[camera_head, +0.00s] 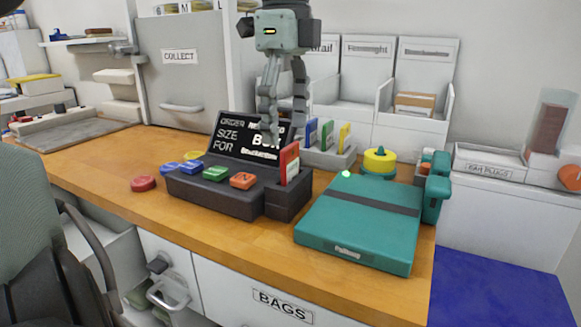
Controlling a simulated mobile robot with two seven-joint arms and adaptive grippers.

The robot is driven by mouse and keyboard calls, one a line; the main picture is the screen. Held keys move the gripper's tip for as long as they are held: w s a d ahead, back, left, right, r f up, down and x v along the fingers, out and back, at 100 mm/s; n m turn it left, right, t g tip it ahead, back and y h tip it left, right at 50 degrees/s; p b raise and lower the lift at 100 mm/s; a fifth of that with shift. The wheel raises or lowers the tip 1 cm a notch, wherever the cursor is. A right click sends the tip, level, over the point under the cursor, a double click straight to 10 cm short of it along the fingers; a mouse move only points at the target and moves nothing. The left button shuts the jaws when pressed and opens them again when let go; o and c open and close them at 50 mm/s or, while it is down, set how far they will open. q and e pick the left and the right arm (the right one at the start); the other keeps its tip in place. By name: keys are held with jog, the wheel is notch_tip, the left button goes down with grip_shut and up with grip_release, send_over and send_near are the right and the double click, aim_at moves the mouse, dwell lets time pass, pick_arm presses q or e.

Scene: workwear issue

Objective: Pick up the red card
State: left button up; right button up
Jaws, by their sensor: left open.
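The red card (289,163) stands upright in a slot at the right end of the black order terminal (236,195). Its lower part is hidden in the slot. My left gripper (282,122) points down above and behind the terminal, in front of its dark screen (236,141). Its fingers are apart with nothing between them. The fingertips appear a little above and left of the card, not touching it. My right gripper is not in view.
Blue, green and yellow cards stand in a grey rack (332,153) behind. A teal flat device (350,242) lies right of the terminal, near a yellow round object (379,161). A red button (143,183) lies left. The counter's front strip (215,228) is clear.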

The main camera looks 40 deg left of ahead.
aim_at(290, 145)
pick_arm(q)
jog(key=shift+f, duration=0.2)
jog(key=shift+w+f, duration=0.1)
jog(key=shift+f, duration=0.3)
jog(key=f, duration=0.4)
jog(key=shift+w+f+p, duration=0.1)
jog(key=shift+w+p, duration=0.2)
jog(key=shift+p, duration=0.1)
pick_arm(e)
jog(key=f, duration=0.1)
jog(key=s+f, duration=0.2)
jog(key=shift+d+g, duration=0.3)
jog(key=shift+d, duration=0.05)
pick_arm(q)
jog(key=shift+c, duration=0.4)
jog(key=c, duration=1)
